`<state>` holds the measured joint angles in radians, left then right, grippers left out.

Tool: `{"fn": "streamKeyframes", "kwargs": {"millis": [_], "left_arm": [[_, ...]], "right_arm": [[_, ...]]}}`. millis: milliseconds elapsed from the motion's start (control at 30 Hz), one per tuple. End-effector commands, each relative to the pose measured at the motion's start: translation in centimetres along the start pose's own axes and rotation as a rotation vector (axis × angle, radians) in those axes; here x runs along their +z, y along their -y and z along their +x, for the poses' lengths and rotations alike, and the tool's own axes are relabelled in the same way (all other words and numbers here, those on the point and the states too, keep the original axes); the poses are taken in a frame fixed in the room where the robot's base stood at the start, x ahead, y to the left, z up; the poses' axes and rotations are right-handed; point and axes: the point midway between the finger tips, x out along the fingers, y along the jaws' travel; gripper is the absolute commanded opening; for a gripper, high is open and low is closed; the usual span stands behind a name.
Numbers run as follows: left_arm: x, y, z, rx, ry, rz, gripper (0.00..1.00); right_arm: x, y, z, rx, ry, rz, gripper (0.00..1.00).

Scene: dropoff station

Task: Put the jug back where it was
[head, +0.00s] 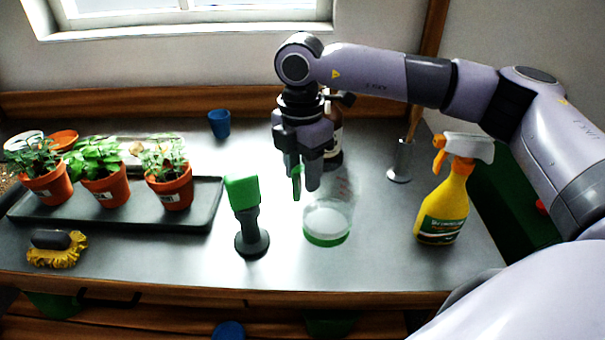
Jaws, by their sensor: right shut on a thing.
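The jug (328,218) is clear, with a green bottom and a green handle. It is upright over the middle of the grey bench, right of the green-headed tool. My right gripper (305,184) points down at the jug's left side and is shut on its green handle. The fingers hide part of the handle and the upper jug. I cannot tell whether the jug's bottom touches the bench. My left gripper is not in view.
A green-headed tool (245,215) stands close left of the jug. A yellow spray bottle (444,205), a metal holder (402,160) and a dark bottle (334,145) stand around it. A tray (120,217) with potted plants is left. A blue cup (219,124) stands behind.

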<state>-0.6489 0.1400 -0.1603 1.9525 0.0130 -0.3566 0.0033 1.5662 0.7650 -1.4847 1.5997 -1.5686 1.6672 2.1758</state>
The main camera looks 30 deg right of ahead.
Motion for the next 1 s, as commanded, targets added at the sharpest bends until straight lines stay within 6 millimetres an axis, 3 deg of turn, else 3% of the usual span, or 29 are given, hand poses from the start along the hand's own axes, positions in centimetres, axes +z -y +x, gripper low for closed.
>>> {"fn": "streamKeyframes", "kwargs": {"millis": [100,467,500,533,867,1000], "left_arm": [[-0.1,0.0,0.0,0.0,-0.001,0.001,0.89],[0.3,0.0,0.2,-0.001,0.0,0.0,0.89],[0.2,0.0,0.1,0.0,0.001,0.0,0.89],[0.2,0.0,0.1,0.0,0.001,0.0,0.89],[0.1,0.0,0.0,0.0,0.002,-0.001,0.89],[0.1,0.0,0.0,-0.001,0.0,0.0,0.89]], "right_arm": [[0.0,0.0,1.2,0.0,0.0,0.0,0.0],[0.0,0.0,1.7,0.001,-0.001,0.0,0.0],[0.0,0.0,1.6,0.0,0.0,0.0,0.57],[0.0,0.0,1.6,0.0,0.0,0.0,0.67],[0.0,0.0,1.4,0.001,0.0,0.0,0.69],[0.0,-0.1,0.3,0.004,0.0,0.0,0.69]]}}
